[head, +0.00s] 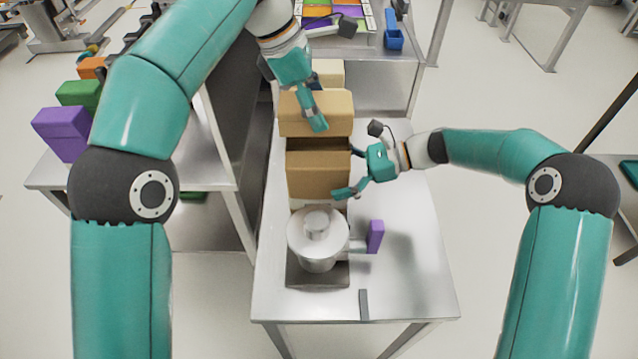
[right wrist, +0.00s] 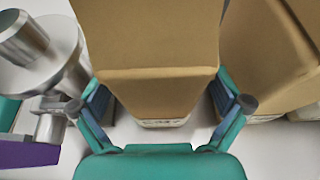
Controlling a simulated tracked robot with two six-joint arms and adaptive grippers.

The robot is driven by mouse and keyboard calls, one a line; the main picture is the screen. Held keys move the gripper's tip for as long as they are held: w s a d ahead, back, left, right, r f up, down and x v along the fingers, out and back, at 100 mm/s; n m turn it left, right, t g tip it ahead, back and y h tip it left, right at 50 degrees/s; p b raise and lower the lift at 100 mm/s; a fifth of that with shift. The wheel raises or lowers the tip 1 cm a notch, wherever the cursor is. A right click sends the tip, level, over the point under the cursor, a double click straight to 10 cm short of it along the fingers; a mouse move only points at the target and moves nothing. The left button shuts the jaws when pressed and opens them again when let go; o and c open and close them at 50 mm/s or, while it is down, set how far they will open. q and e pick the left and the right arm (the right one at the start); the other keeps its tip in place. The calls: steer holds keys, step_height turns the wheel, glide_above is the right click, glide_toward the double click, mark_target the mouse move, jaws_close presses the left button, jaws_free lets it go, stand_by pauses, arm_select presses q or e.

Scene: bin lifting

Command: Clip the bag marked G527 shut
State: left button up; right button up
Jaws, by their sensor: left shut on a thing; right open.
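Two brown bags stand in a row on the metal table (head: 405,275). The front bag (head: 315,178) has a dark gap along its top. It fills the middle of the right wrist view (right wrist: 150,40), with a pale label low down that I cannot read. The back bag (head: 290,122) stands behind it. My right gripper (head: 348,172) is open, its fingers to either side of the front bag's lower part in the right wrist view (right wrist: 165,110). My left gripper (head: 318,122) is shut over the back bag; what it grips is hidden. I cannot tell which bag is G527.
A silver machine (head: 318,240) stands just in front of the bags, a purple block (head: 375,236) at its right side. A grey strip (head: 363,304) lies near the front edge. The table's right side is clear. Coloured boxes (head: 62,128) stand on the left.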

mark_target(320, 143)
steer(key=shift+a+f, duration=0.15)
steer(key=shift+a, duration=0.3)
steer(key=c, duration=1.7)
arm_select(q)
steer(key=shift+d+f, duration=0.15)
steer(key=shift+f, duration=2.3)
steer(key=shift+f, duration=0.9)
steer(key=shift+f, duration=0.65)
steer(key=o, duration=1.2)
